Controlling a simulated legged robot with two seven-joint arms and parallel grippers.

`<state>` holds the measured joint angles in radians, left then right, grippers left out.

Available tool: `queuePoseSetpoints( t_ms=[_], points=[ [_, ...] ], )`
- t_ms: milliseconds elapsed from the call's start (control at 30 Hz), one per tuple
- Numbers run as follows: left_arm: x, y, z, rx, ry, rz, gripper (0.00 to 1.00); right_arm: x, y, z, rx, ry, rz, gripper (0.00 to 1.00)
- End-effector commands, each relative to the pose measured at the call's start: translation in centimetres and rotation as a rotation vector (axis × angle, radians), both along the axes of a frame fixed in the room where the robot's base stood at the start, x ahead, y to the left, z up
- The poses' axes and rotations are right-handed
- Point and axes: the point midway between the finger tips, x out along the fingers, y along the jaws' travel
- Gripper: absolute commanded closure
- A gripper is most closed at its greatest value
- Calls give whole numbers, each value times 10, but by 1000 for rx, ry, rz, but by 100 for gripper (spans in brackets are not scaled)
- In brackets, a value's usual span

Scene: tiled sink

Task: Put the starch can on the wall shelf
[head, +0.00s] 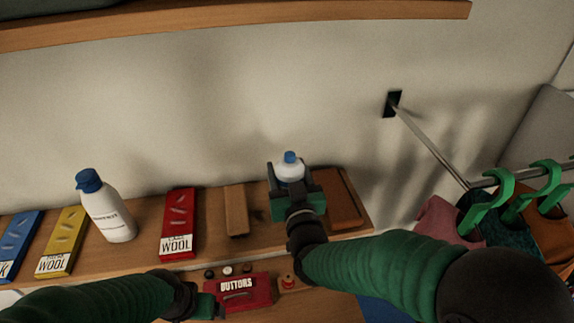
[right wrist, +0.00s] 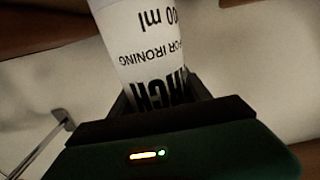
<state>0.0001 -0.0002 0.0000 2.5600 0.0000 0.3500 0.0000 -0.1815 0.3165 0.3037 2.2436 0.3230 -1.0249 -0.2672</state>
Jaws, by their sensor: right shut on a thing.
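The starch can (head: 289,170) is white with a blue cap. My right gripper (head: 291,186) is shut on it, in front of the wall and over the right part of the lower wooden shelf. In the right wrist view, the can (right wrist: 143,45) is between the fingers, with "FOR IRONING" and "00 ml" lettering on it. Its lower part is hidden by the gripper in the head view. The wall shelf (head: 250,20) is a wooden board across the top; only its front edge and underside show. My left gripper (head: 207,304) is low in the head view beside the red buttons box; its fingers are unclear.
The lower shelf (head: 145,240) holds a white bottle with a blue cap (head: 108,208), blue, yellow (head: 62,243) and red boxes (head: 179,223), and wooden blocks (head: 236,210). The buttons box (head: 238,290) is in front. A rail with green hangers (head: 488,212) is at right. The wall between shelves is clear.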

Motion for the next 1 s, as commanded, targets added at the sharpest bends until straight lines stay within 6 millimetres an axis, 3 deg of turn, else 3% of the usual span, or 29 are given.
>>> queuePoseSetpoints(
  t_ms=[67, 100, 233, 533, 667, 967, 1000],
  points=[
    [0, 0, -1, 0, 0, 0, 19, 0, 0, 1, 1, -4, -1, 100],
    [0, 0, -1, 0, 0, 0, 19, 0, 0, 0, 0, -1, -1, 41],
    [0, 0, -1, 0, 0, 0, 19, -1, 0, 0, 0, -1, -1, 24],
    [0, 0, -1, 0, 0, 0, 19, 0, 0, 0, 0, -1, -1, 22],
    [0, 0, -8, 0, 0, 0, 19, -11, -2, -1, 0, -3, 0, 22],
    [0, 0, -37, 0, 0, 0, 19, -91, -17, -2, 0, -7, 1, 22],
    [0, 0, -50, 0, 0, 0, 19, -96, -19, -7, 1, -10, -1, 22]
  ],
)
